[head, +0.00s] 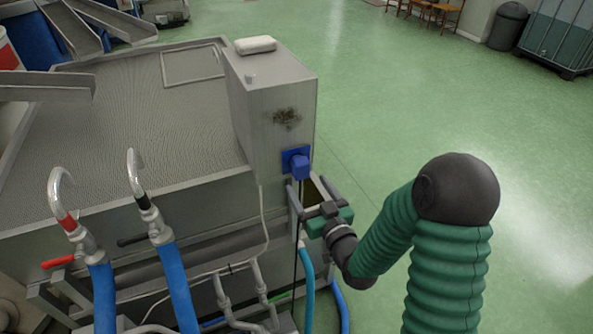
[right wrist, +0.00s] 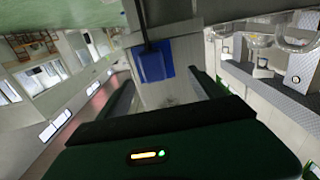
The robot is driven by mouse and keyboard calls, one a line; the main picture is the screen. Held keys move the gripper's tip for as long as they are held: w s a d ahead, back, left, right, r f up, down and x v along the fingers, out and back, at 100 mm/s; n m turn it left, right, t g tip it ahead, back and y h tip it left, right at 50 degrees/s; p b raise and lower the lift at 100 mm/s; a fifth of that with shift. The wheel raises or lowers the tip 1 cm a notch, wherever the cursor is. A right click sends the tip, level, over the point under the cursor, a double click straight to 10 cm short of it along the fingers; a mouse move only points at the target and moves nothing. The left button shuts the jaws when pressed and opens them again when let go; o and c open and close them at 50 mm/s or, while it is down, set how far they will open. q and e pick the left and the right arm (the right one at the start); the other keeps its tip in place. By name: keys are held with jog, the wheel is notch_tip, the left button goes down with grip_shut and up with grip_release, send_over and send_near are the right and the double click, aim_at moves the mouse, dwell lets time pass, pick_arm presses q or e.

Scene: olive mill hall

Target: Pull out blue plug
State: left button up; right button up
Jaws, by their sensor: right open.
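The blue plug (head: 300,167) sits in a blue socket plate (head: 286,161) on the end face of a grey metal cabinet (head: 268,110). A dark cord hangs from the plug. My right gripper (head: 306,186) is open, just below and in front of the plug in the head view. In the right wrist view the plug (right wrist: 152,66) appears beyond the open fingers (right wrist: 163,88), between their lines, with nothing held. I cannot tell the exact gap to the plug. My left gripper is not in view.
Two taps with blue hoses (head: 176,285) stand at the left front of the grey vat (head: 150,110). Pipes and a teal hose (head: 307,285) run below the gripper. A white object (head: 255,45) lies on the cabinet. Green floor (head: 420,90) to the right is clear.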

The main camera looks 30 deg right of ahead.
aim_at(303, 172)
jog(key=w+d+f+b, duration=0.1)
jog(key=b, duration=0.1)
jog(key=shift+w+d+b, duration=0.25)
jog(key=shift+b, duration=0.05)
jog(key=shift+w+d+r, duration=0.2)
jog(key=shift+w+d, duration=0.05)
jog(key=shift+w, duration=0.3)
jog(key=shift+w+d+r, duration=0.15)
jog(key=shift+w+d, duration=0.05)
jog(key=shift+w, duration=0.35)
jog(key=w, duration=0.3)
jog(key=shift+w+a, duration=0.25)
jog(key=shift+a, duration=0.15)
jog(key=shift+w+a, duration=0.2)
jog(key=shift+w, duration=0.3)
jog(key=shift+d, duration=0.5)
jog(key=shift+a+b, duration=0.3)
jog(key=shift+a, duration=0.2)
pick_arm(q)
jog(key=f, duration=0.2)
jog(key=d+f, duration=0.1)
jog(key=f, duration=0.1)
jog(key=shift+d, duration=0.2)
pick_arm(e)
jog(key=shift+d, duration=0.2)
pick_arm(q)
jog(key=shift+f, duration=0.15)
